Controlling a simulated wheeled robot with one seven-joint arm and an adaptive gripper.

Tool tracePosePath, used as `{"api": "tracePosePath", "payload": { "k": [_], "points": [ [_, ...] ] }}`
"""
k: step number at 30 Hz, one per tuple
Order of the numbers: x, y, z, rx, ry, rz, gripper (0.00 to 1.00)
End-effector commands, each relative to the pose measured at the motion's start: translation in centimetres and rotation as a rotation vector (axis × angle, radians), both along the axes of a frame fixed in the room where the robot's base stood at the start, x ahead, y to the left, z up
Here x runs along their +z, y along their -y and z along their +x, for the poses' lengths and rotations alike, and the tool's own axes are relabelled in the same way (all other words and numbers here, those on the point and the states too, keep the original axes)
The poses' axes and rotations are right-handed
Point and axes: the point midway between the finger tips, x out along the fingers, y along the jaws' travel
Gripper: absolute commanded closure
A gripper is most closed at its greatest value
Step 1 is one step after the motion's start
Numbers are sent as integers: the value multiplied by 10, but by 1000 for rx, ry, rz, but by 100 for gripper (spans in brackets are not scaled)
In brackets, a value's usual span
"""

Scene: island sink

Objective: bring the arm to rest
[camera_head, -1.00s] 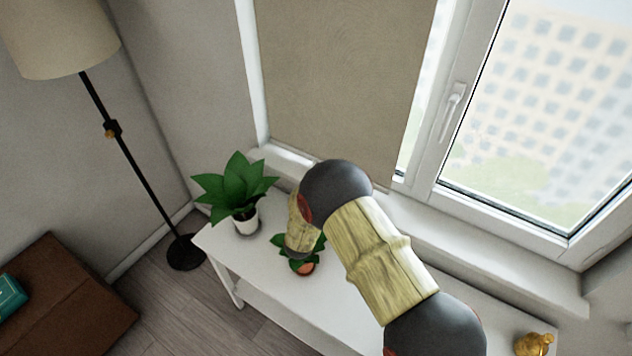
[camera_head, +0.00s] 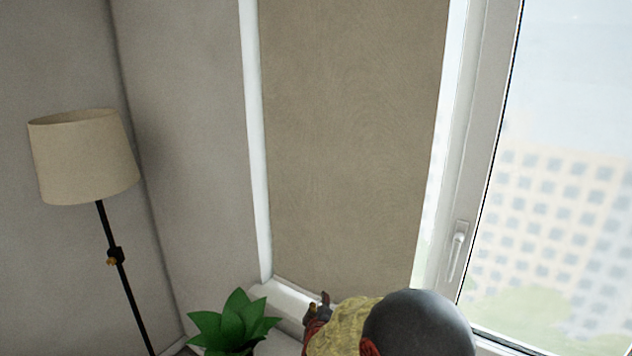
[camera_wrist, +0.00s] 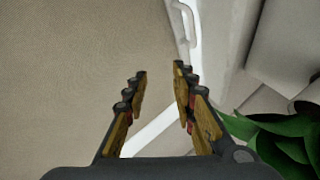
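My arm shows at the bottom of the head view, with its dark joint and yellowish link in front of the window sill. My gripper (camera_head: 319,310) is partly visible at the link's far end, near the blind's lower edge. In the wrist view, the two fingers of my gripper (camera_wrist: 160,73) stand apart with nothing between them. It is open and empty.
A green potted plant (camera_head: 234,325) stands left of my gripper; green leaves also show in the wrist view (camera_wrist: 285,132). A beige blind (camera_head: 350,140), a window handle (camera_head: 458,250) and a floor lamp (camera_head: 85,160) are behind.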

Motion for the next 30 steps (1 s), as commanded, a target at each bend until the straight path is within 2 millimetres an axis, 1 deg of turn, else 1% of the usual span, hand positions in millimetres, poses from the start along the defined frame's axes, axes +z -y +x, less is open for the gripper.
{"api": "tracePosePath", "payload": {
  "k": [1,3,5,6,8,11,14,15,17,18,20,21,23,24,26,27,29,30],
  "points": [
    [18,5,-5,-1,-17,59,74],
    [38,10,-15,-1,-56,138,74],
    [54,15,-27,-3,-91,201,74],
    [65,19,-36,-7,-114,242,74],
    [79,24,-51,-14,-151,299,74],
    [100,37,-80,-35,-214,384,74],
    [117,50,-115,-67,-279,460,74],
    [123,57,-130,-83,-303,487,74],
    [130,66,-154,-111,-342,525,74],
    [134,73,-170,-133,-368,550,74],
    [139,83,-196,-169,-402,582,74],
    [141,90,-214,-196,-427,603,74],
    [143,100,-242,-240,-461,632,74],
    [144,108,-261,-274,-482,650,74],
    [143,119,-290,-327,-513,674,74],
    [142,127,-310,-365,-532,690,74],
    [139,138,-338,-424,-557,712,74],
    [136,145,-357,-465,-573,724,74]
  ]
}}
